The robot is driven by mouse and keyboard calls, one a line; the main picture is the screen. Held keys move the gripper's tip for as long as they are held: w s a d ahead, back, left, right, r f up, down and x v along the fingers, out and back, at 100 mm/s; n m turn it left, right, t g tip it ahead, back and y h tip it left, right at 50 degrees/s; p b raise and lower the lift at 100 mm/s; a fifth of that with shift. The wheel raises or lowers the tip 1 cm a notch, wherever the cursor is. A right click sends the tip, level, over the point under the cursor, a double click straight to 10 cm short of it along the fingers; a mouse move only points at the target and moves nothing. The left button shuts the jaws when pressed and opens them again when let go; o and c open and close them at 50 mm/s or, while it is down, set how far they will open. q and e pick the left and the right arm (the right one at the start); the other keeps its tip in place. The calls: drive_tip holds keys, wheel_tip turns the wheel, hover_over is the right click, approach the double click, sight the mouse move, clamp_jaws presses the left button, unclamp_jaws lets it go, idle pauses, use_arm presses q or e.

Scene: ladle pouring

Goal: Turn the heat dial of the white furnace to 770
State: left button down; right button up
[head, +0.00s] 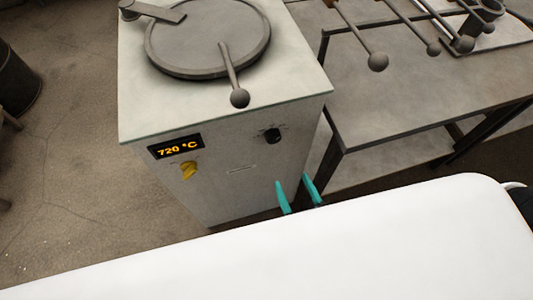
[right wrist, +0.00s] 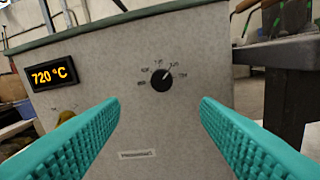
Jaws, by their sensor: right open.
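The white furnace (head: 230,185) stands in the middle of the head view. Its display (head: 175,146) reads 720 °C in both views. The black heat dial (head: 272,135) is on the front face, right of the display; in the right wrist view the dial (right wrist: 162,79) has small number marks around it. My right gripper (head: 299,190) shows teal fingertips below and right of the dial in the head view. In the right wrist view its fingers (right wrist: 160,105) are open, one on each side of the dial and apart from it, with nothing between them. My left gripper is not in view.
A yellow knob (head: 189,170) sits below the display. A round lid (head: 208,38) with a ball-ended handle (head: 239,98) covers the furnace top. A metal table (head: 400,100) with several ball-ended tools stands close on the right. A dark barrel (head: 15,80) is at far left.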

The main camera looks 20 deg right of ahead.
approach(275, 140)
drive_tip(key=w, duration=0.2)
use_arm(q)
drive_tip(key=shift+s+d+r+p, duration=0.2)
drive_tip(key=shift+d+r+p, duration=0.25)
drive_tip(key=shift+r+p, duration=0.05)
use_arm(e)
drive_tip(key=w, duration=0.6)
drive_tip(key=shift+w+a, duration=0.4)
drive_tip(key=c, duration=1)
